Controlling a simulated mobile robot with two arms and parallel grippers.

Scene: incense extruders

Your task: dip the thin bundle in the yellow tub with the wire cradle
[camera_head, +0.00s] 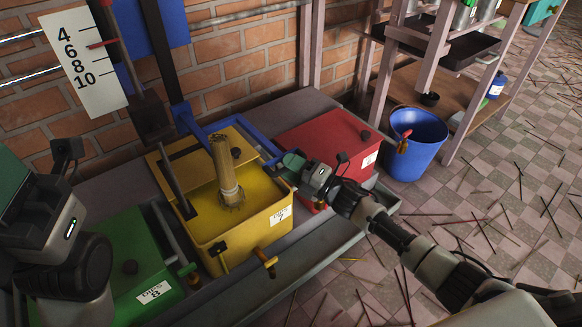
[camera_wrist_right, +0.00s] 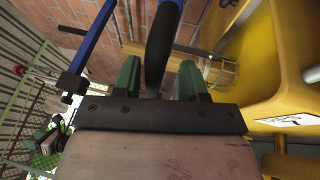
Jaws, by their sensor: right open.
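The yellow tub (camera_head: 248,237) stands mid-picture in the head view, holding yellow liquid. A pale bundle of sticks (camera_head: 224,163) stands nearly upright over it, its lower end in the wire cradle (camera_head: 232,196) at the liquid; how deep it sits I cannot tell. The bundle (camera_wrist_right: 190,65) and wire cradle (camera_wrist_right: 222,73) also show in the right wrist view. My right gripper (camera_head: 290,164) is at the end of the blue lever frame (camera_head: 252,140). Its green fingers stand apart on either side of a dark handle (camera_wrist_right: 161,45). My left arm is at the left edge; its fingertips are not clear.
A green tub (camera_head: 135,262) is at left and a red tub (camera_head: 322,138) at right, both lidded. A number scale (camera_head: 82,60) with a red pointer hangs at upper left. A blue bucket (camera_head: 414,145) stands on the floor by a shelf. Thin sticks litter the tiles.

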